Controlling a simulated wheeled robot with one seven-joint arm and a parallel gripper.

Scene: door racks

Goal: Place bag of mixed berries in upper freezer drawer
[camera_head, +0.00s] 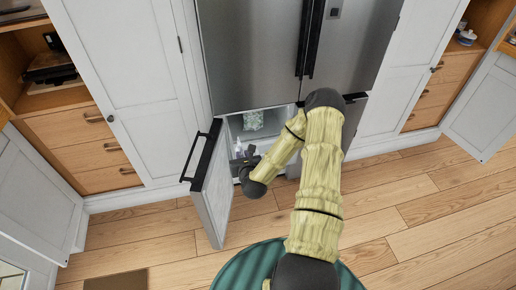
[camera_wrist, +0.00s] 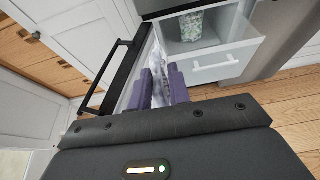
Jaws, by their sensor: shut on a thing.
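My gripper (camera_wrist: 162,82) is shut on a pale, partly clear bag (camera_wrist: 160,68), seen between the purple fingers in the wrist view. It looks like the bag of mixed berries, but no label is readable. In the head view my gripper (camera_head: 243,157) is in front of the open freezer compartment, with the pale bag (camera_head: 239,149) at its tip. The upper freezer drawer (camera_wrist: 215,64) has a clear front with a pale handle and lies ahead and to the right of the fingers. A green-patterned bag (camera_wrist: 192,24) is in it.
The lower left freezer door (camera_head: 213,195) stands open, its black handle (camera_wrist: 103,78) left of my gripper. The steel fridge doors (camera_head: 255,50) above are shut. White cabinets and wooden drawers (camera_head: 85,135) flank the fridge. Wood floor (camera_head: 400,215) is clear at right.

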